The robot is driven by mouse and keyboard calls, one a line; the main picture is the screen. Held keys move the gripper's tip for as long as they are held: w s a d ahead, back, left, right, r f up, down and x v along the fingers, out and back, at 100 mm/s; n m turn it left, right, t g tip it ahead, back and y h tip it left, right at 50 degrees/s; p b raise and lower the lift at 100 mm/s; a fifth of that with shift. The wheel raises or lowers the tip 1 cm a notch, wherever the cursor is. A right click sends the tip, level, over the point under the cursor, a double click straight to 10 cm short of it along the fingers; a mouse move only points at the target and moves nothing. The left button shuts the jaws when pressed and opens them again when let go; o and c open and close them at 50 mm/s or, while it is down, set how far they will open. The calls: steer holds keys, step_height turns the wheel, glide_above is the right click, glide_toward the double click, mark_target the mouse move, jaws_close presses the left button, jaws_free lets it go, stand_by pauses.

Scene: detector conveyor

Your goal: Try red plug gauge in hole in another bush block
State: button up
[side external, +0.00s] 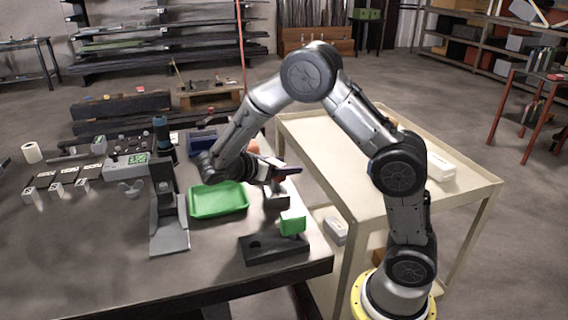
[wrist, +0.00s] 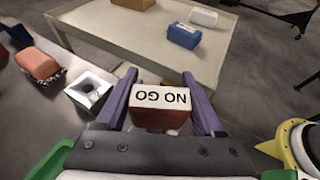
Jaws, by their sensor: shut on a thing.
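My gripper (wrist: 160,88) is shut on the red plug gauge (wrist: 160,118), whose white label reads NO GO upside down in the wrist view. The gauge's far end is hidden. In the side view my gripper (side external: 278,171) is raised above the table, with a bit of the red gauge (side external: 294,171) showing. A grey metal bush block (wrist: 78,98) with a round hole stands left of my gripper in the wrist view, apart from it. In the side view a grey block (side external: 277,202) stands below my gripper. Several small blocks (side external: 56,190) stand by labels at far left.
A green block (side external: 292,222) sits on a dark stand (side external: 272,255) with an empty hole. A green tray (side external: 218,200) and a tall grey stand (side external: 168,240) lie to the left. An orange item (wrist: 37,63) is beside the bush block. A cream cart (side external: 330,150) adjoins the table.

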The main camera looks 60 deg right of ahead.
steer(key=shift+f, duration=1.4)
stand_by(0.5)
step_height(320, 180, up, 7)
steer(key=shift+f, duration=0.15)
stand_by(1.0)
